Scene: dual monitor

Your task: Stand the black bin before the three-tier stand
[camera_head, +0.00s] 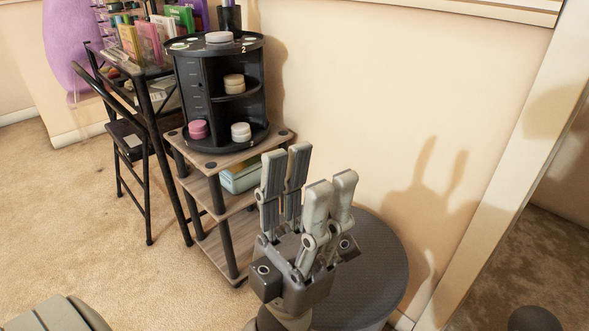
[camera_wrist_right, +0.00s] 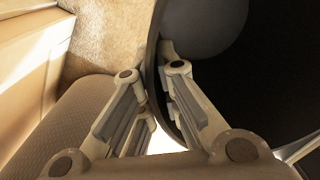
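The three-tier stand (camera_head: 215,207) has wooden shelves and black legs and stands against the wall, left of centre in the head view. My left gripper (camera_head: 308,167) is raised to the right of the stand, fingers up, open and empty. The black bin (camera_wrist_right: 250,90) fills the right of the right wrist view; I look into its dark inside past a curved rim. My right gripper (camera_wrist_right: 158,95) has its fingers close together, one on each side of the bin's wall. I cannot make out the bin or right gripper in the head view.
A black round organizer (camera_head: 192,90) with small jars stands on the stand's top; a teal box (camera_head: 240,178) sits below. A grey round pouf (camera_head: 385,262) is right of the stand, partly behind my left gripper. A black-framed desk (camera_head: 155,115) adjoins on the left. Carpet in front is clear.

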